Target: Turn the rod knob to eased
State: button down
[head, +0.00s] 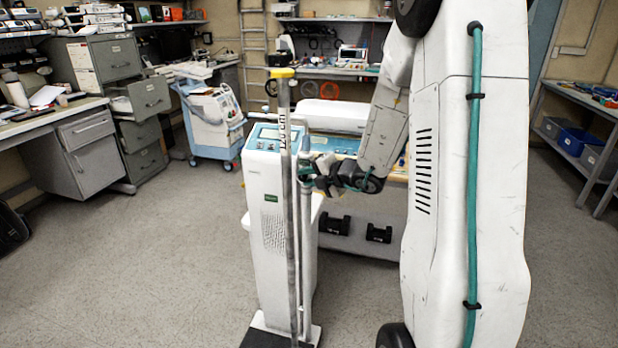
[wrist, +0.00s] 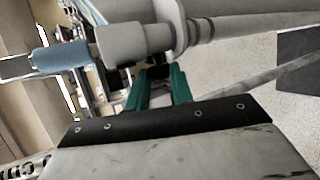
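The upright rod (head: 291,200) stands at the front of a white pump column (head: 265,200) with a blue panel on top. In the wrist view the rod (wrist: 260,22) lies across the top, with a grey collar (wrist: 122,44) and a blue sleeve (wrist: 58,58). A small dark piece (wrist: 155,73), perhaps the rod knob, shows at the fingertips under the collar. My gripper (head: 308,170) is at the rod, below its yellow top. Its two teal fingers (wrist: 159,80) stand apart around or just behind the dark piece. I cannot tell whether they touch it or what its setting is.
A bench (head: 345,146) with a white device stands behind the column. A blue-white cart (head: 212,122) and grey drawer cabinets (head: 115,100) are at the left. A shelf with bins (head: 580,140) is at the right. The floor at the front left is clear.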

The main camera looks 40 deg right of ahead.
jog(key=shift+a+r+g, duration=0.1)
jog(key=shift+r+g, duration=0.05)
jog(key=shift+g, duration=0.15)
jog(key=shift+w+a+r+n+g+h, duration=0.15)
jog(key=shift+n+g+h, duration=0.15)
jog(key=shift+g+h, duration=0.45)
jog(key=shift+w+r+n+g+h, duration=0.15)
jog(key=shift+n+g+h, duration=0.25)
jog(key=shift+g, duration=0.65)
jog(key=shift+g+h, duration=0.25)
jog(key=shift+g, duration=0.05)
jog(key=c, duration=1.2)
grip_release()
jog(key=v, duration=0.7)
jog(key=shift+s+r, duration=0.25)
jog(key=shift+r, duration=0.05)
